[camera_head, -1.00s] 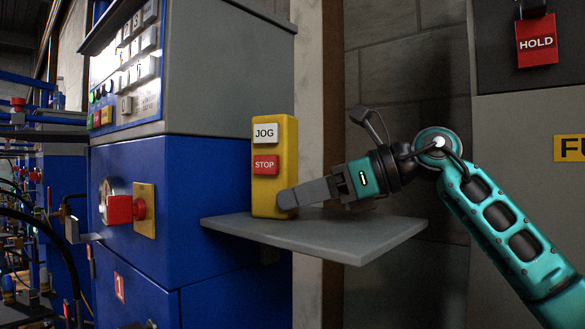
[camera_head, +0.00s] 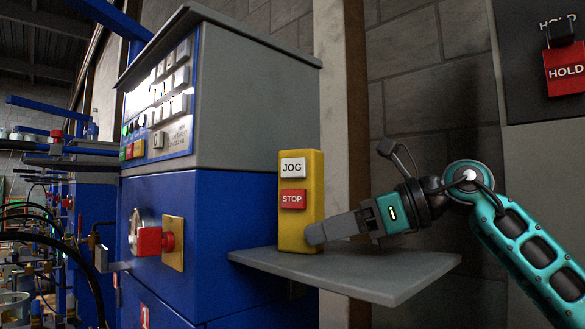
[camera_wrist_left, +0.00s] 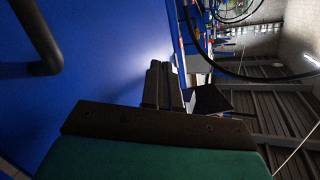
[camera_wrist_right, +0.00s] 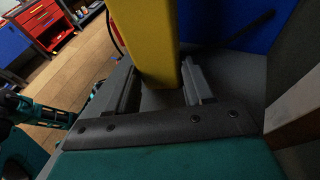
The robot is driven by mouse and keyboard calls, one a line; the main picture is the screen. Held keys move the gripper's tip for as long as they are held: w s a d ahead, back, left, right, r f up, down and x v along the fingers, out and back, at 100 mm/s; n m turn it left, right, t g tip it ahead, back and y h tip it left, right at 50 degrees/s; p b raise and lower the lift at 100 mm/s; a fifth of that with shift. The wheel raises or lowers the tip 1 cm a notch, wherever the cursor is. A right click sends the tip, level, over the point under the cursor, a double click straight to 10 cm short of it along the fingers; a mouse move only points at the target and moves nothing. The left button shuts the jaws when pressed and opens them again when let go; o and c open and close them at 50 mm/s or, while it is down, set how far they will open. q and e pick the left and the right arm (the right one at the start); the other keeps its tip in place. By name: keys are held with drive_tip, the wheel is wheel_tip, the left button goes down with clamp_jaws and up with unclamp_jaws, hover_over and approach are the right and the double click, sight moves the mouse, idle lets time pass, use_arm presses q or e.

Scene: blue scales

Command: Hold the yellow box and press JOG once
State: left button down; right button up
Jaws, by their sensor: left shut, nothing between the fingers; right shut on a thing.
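The yellow box (camera_head: 314,190) stands upright on a grey shelf (camera_head: 345,275) at the side of the blue machine. Its front carries a white JOG button (camera_head: 292,168) with a red STOP button (camera_head: 293,199) below it. My right gripper (camera_head: 316,234) is shut on the lower part of the box, from the right. In the right wrist view the yellow box (camera_wrist_right: 147,40) is between the two fingers (camera_wrist_right: 160,85). My left gripper (camera_wrist_left: 165,85) is shut and empty beside a blue surface; it is outside the head view.
The blue machine (camera_head: 200,220) has a keypad panel (camera_head: 160,105) and a red knob (camera_head: 152,241) on a yellow plate. A red HOLD tag (camera_head: 565,70) hangs at the upper right. Bare shelf lies in front of the box.

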sight(293, 168)
use_arm(q)
drive_tip(key=s+d+r+m+t+h, duration=0.1)
drive_tip(key=s+d+r+t+h, duration=0.1)
drive_tip(key=r, duration=0.7)
drive_tip(key=s+d+r+m+t+h, duration=0.2)
drive_tip(key=d+r+t, duration=0.2)
drive_tip(key=d+r, duration=0.3)
drive_tip(key=s+d+r+m+t+h, duration=0.1)
drive_tip(key=d+r, duration=0.4)
drive_tip(key=r, duration=0.8)
drive_tip(key=shift+s+d+r+m+t+h, duration=0.2)
drive_tip(key=shift+s+m+t+h, duration=0.25)
drive_tip(key=shift+t, duration=0.65)
drive_tip(key=s+d+r+m+h, duration=0.5)
drive_tip(key=d+r+m+h, duration=0.2)
drive_tip(key=h, duration=0.5)
drive_tip(key=shift+s+r+m+t, duration=0.2)
drive_tip(key=shift+s+m+t, duration=0.05)
drive_tip(key=shift+m+t, duration=0.15)
drive_tip(key=shift+w, duration=0.1)
drive_tip(key=w+d, duration=0.4)
drive_tip(key=w, duration=0.3)
drive_tip(key=shift+w+d, duration=0.2)
drive_tip(key=shift+w, duration=0.05)
